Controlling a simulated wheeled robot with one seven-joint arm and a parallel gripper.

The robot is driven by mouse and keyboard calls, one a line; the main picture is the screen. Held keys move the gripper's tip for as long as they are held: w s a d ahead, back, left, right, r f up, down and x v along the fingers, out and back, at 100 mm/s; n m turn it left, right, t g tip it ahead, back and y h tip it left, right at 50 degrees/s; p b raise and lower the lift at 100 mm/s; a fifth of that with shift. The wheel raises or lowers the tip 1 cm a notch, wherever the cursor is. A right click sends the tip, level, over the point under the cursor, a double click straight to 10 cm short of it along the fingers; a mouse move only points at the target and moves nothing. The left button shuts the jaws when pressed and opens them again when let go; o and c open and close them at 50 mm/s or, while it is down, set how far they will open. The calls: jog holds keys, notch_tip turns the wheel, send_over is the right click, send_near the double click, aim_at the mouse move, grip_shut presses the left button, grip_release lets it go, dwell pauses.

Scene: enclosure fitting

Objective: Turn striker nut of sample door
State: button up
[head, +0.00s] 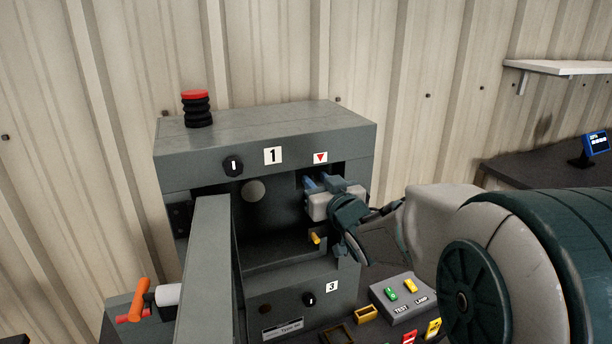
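The sample door (204,265) is a grey panel that stands open, swung toward me at the left of the grey enclosure (265,122). My gripper (316,182) reaches into the upper right of the enclosure's opening, just below a label with a red triangle (320,158). Its bluish fingers point into the recess. I cannot make out the striker nut; the fingers and the gripper's body cover that spot. Whether the fingers hold anything does not show.
A yellow peg (314,238) sticks out below my gripper. A round grey knob (254,191) is inside the opening. A box with green and yellow switches (400,295) stands at lower right. An orange handle (141,299) is at lower left. A red-topped stack light (196,108) stands on the enclosure.

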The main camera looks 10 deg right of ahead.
jog(key=shift+w+a, duration=0.2)
jog(key=shift+w, duration=0.9)
jog(key=shift+c, duration=0.3)
grip_shut()
